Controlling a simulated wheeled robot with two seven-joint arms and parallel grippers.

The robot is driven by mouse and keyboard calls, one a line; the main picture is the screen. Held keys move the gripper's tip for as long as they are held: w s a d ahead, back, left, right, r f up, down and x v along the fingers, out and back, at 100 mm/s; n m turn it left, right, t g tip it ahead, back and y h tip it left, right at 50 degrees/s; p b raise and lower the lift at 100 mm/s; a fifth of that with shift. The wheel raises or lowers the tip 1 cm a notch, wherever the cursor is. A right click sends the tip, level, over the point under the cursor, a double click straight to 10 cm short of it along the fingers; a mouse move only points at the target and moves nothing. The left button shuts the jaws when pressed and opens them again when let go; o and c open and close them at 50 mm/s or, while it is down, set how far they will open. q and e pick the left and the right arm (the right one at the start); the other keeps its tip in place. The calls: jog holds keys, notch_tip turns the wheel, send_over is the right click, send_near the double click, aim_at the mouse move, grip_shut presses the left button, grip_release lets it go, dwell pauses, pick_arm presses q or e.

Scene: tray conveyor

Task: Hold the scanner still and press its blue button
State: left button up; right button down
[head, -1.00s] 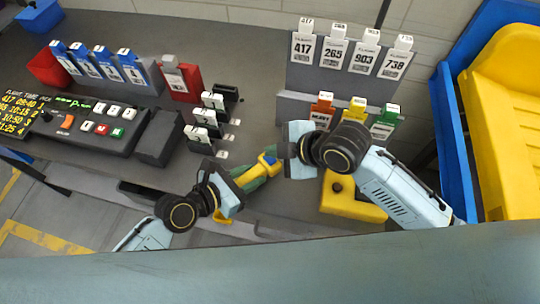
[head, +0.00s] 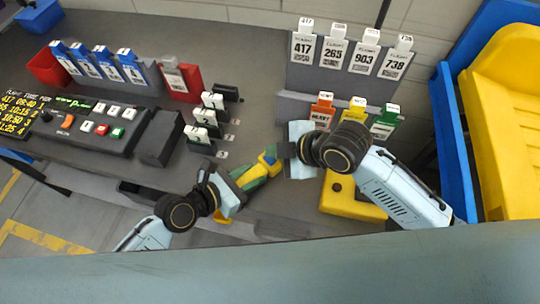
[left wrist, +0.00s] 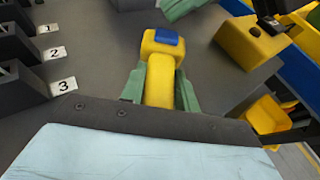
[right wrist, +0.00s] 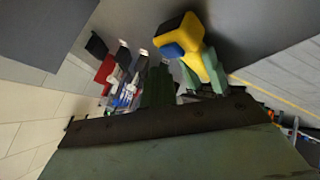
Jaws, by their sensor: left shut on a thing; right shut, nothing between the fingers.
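The yellow scanner (head: 258,172) is held out over the desk by my left gripper (head: 247,177). In the left wrist view the scanner (left wrist: 160,82) stands between the green fingers, and its blue button (left wrist: 166,37) is at its far end. My right gripper (head: 283,151) is shut and empty, with its fingertips just right of the blue button (head: 270,158). In the right wrist view the button (right wrist: 172,50) lies a little right of and beyond the shut fingers (right wrist: 158,85). A gap seems to remain between the fingertips and the button.
A yellow block with a dark knob or hole (head: 368,204) sits below my right arm. Numbered card holders (head: 205,125) stand left of the grippers. Flight tags (head: 350,55) hang on a grey rack behind. A control panel (head: 90,120) is at left, and a yellow-and-blue bin at right.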

aim_at(274, 160)
jog(key=shift+f, duration=0.15)
dwell(0.5)
jog(key=shift+f, duration=0.3)
jog(key=shift+f, duration=0.4)
dwell(0.8)
jog(key=shift+r, duration=0.85)
jog(key=shift+r, duration=2.5)
